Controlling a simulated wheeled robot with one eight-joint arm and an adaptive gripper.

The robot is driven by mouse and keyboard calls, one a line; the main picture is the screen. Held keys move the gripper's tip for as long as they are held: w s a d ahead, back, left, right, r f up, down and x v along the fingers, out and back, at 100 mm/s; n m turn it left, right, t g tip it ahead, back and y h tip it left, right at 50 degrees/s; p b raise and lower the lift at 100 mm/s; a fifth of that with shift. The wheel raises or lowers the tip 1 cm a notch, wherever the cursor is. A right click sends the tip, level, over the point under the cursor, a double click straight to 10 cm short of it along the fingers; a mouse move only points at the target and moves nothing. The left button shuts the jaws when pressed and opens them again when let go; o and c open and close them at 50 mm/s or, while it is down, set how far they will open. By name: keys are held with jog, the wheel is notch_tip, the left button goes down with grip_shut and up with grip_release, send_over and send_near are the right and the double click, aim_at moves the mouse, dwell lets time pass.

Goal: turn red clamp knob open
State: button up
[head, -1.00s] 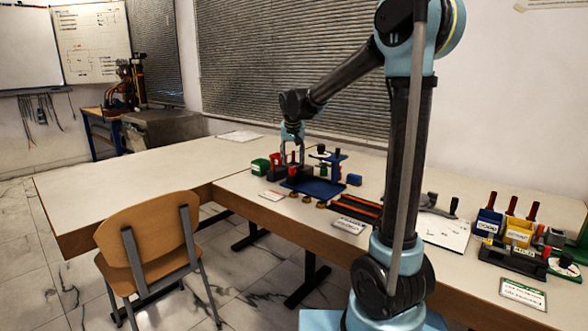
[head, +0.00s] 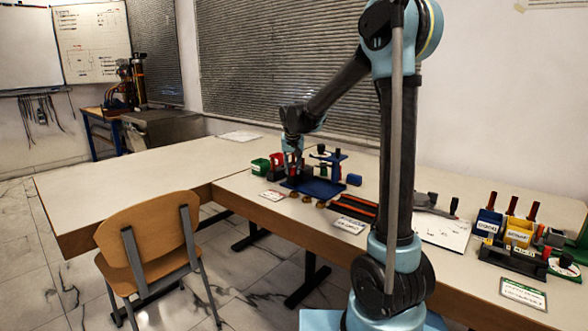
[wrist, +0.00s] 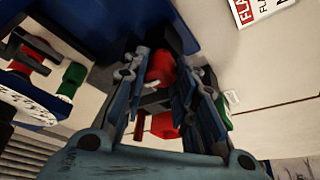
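The red clamp knob (wrist: 160,70) shows in the wrist view between the two fingers of my gripper (wrist: 164,62). The fingers stand apart, one on each side of the knob, and no firm grip shows. Whether a fingertip touches the knob is unclear. In the head view my gripper (head: 293,165) points down at the dark clamp fixture at the left end of the rig. The knob is hidden there behind the fingers, so its turned position cannot be told.
A blue stand (head: 318,187) is right of my gripper. A green bin (head: 260,166) and a red bin (head: 277,161) sit to the left. White label cards lie along the front edge. The left table is mostly clear.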

jog(key=shift+n, duration=0.5)
jog(key=o, duration=1.1)
jog(key=shift+c, duration=0.2)
jog(key=v, duration=1.2)
jog(key=shift+d, duration=0.25)
